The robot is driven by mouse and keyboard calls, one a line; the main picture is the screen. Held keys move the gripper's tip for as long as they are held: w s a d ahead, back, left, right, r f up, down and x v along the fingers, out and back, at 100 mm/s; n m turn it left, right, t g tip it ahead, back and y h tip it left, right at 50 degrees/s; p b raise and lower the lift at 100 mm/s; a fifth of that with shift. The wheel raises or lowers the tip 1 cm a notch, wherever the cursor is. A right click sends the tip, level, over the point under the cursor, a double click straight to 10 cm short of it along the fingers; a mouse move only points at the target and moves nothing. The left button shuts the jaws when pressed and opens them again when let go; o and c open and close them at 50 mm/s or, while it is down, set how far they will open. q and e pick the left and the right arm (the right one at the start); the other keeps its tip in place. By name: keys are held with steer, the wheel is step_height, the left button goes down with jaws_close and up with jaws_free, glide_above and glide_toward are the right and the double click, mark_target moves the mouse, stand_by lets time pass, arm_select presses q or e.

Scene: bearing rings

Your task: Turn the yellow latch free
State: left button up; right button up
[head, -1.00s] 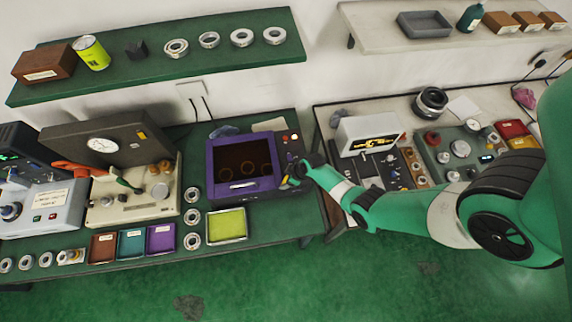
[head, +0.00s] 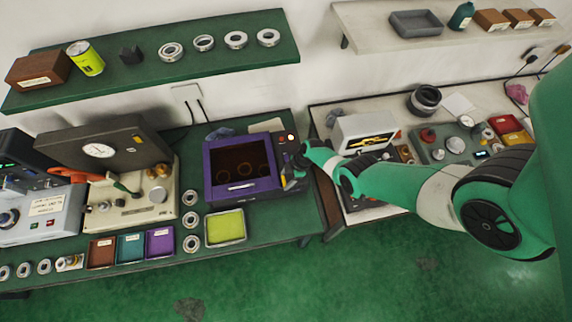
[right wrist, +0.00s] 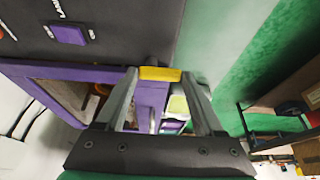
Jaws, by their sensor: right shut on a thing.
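The purple-framed machine (head: 209,171) with a dark window stands on the green bench in the head view. Its dark control panel (head: 283,147) is on the right side. My right gripper (head: 296,170) is at this panel, reaching in from the right. In the right wrist view, the yellow latch (right wrist: 160,73) lies between the fingertips of my right gripper (right wrist: 160,76), which is shut on it. The purple frame (right wrist: 100,71) shows behind the fingers. My left gripper is not in view.
A yellow-green tray (head: 225,227) and several bearing rings (head: 190,219) lie in front of and beside the machine. A second bench (head: 412,105) with other devices stands at the right, under my right arm. A green shelf (head: 120,72) runs above.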

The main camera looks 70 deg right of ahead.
stand_by(0.3)
steer(key=o, duration=1.4)
steer(key=shift+r, duration=0.1)
